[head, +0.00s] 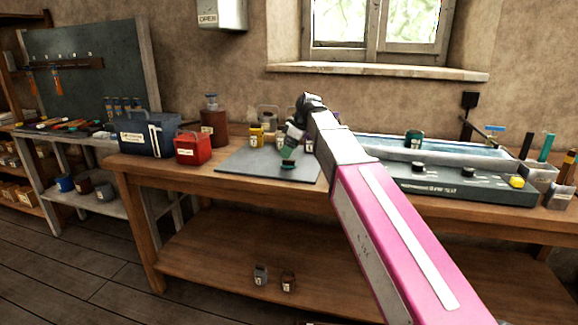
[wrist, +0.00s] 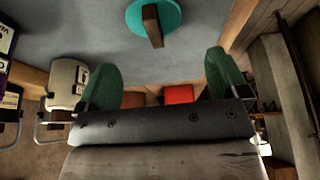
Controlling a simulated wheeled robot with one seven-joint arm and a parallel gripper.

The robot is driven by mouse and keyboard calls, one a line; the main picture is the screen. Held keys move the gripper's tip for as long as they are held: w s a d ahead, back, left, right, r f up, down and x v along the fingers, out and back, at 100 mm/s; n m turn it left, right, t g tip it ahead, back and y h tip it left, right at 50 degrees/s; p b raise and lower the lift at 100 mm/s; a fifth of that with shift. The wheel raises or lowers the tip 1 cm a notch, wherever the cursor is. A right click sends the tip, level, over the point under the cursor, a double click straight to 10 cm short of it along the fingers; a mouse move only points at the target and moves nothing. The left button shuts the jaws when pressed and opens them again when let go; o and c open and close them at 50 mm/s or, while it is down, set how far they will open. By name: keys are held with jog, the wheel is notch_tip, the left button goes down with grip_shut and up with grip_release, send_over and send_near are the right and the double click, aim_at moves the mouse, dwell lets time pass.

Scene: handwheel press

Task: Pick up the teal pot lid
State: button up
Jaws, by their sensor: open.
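The teal pot lid (head: 287,164) lies on the grey mat (head: 245,163) on the workbench. In the wrist view the lid (wrist: 170,24) is a teal disc with a brown bar-shaped handle, near the top edge and partly cut off by it. My gripper (head: 292,146) is just above the lid in the head view. In the wrist view my gripper (wrist: 163,88) has its two green fingers wide apart with nothing between them. The lid is beyond the fingertips, and no contact with it shows.
A red canister (head: 190,149) and a blue toolbox (head: 147,134) stand left of the mat. A long grey basin unit (head: 440,165) is at the right. The left part of the mat is bare.

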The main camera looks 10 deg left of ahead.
aim_at(289, 164)
jog(key=shift+x, duration=2.7)
jog(key=shift+w+d, duration=0.1)
jog(key=c, duration=1)
